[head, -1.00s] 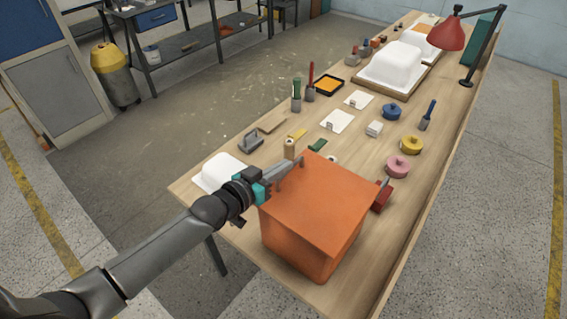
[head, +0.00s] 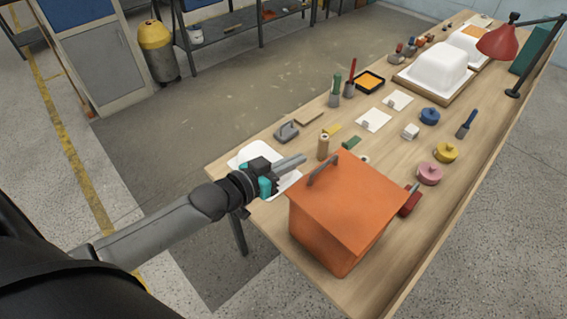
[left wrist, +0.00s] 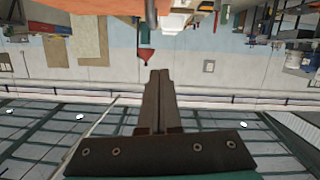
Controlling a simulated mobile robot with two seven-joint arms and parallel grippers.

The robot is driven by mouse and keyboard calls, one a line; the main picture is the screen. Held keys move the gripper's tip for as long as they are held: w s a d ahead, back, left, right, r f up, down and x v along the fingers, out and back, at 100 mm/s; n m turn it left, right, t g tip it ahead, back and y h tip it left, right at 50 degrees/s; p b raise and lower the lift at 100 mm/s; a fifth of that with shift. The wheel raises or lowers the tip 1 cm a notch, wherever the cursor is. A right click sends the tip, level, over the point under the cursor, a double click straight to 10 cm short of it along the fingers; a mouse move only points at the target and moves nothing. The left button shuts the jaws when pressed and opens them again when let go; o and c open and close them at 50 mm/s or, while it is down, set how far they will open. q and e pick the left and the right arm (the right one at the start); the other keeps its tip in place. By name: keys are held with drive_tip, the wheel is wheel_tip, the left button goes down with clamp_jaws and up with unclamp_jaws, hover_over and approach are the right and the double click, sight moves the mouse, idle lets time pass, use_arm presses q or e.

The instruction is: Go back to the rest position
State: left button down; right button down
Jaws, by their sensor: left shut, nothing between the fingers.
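My left gripper (head: 290,163) is shut and empty in the head view. It is held above the near left part of the wooden workbench (head: 290,258), over a white shell (head: 252,155) and to the left of the orange box (head: 345,205). A dark handle (head: 323,170) shows at the top left edge of the box lid. In the left wrist view the two fingers (left wrist: 158,75) lie together with nothing between them. My right gripper is not in view.
The bench carries white tub shells (head: 437,65), yellow and pink round pieces (head: 430,174), brushes, and a red lamp (head: 498,42) at the far end. A yellow bin (head: 155,42) stands on the floor by a grey cabinet (head: 100,50). The floor left of the bench is clear.

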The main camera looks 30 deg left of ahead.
use_arm(q)
drive_tip(key=shift+v, duration=1.6)
drive_tip(key=s+a+f+n+g+y+b, duration=0.1)
drive_tip(key=s+a+f+g+y+b, duration=0.2)
drive_tip(key=f, duration=1)
drive_tip(key=s+a+f+g+b, duration=0.1)
drive_tip(key=s+f+b, duration=0.3)
drive_tip(key=f, duration=0.8)
drive_tip(key=s+a+f+n+g+y+b, duration=0.1)
drive_tip(key=s+a+f+g+y+b, duration=0.2)
drive_tip(key=f, duration=1)
drive_tip(key=s+d+f+g+b, duration=0.3)
drive_tip(key=s+d+f+b, duration=0.1)
drive_tip(key=s+f, duration=0.7)
drive_tip(key=s+d+f+m+g+b, duration=0.1)
drive_tip(key=s+d+f+g+b, duration=0.2)
drive_tip(key=s+f, duration=0.9)
drive_tip(key=s+d+b, duration=0.1)
drive_tip(key=s, duration=0.2)
drive_tip(key=shift+s+m+b, duration=0.3)
drive_tip(key=shift+s+b, duration=0.05)
drive_tip(key=shift+b, duration=0.05)
drive_tip(key=shift+f, duration=0.1)
